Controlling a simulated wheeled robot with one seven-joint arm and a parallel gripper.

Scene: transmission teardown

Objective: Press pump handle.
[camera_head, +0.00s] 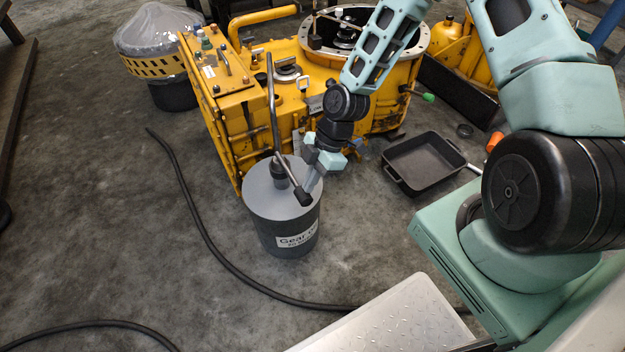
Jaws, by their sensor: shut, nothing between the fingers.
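The gear oil pump is a grey bucket (285,232) with a printed label, standing upright on the floor in the middle of the head view. Its pump handle (287,165) is a thin dark bar that slopes from the lid's centre down to a black grip (304,196) over the right rim. A tall thin rod (273,105) stands up from the pump. My gripper (313,180) is just right of the handle, above the lid's right edge, pointing down. Its fingers are shut and empty. I cannot tell whether they touch the handle.
A large yellow transmission housing (235,115) stands right behind the bucket. A black tray (423,162) lies to the right. A black hose (205,235) curves across the floor on the left. A wrapped part (155,35) stands at the back left. The left floor is mostly clear.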

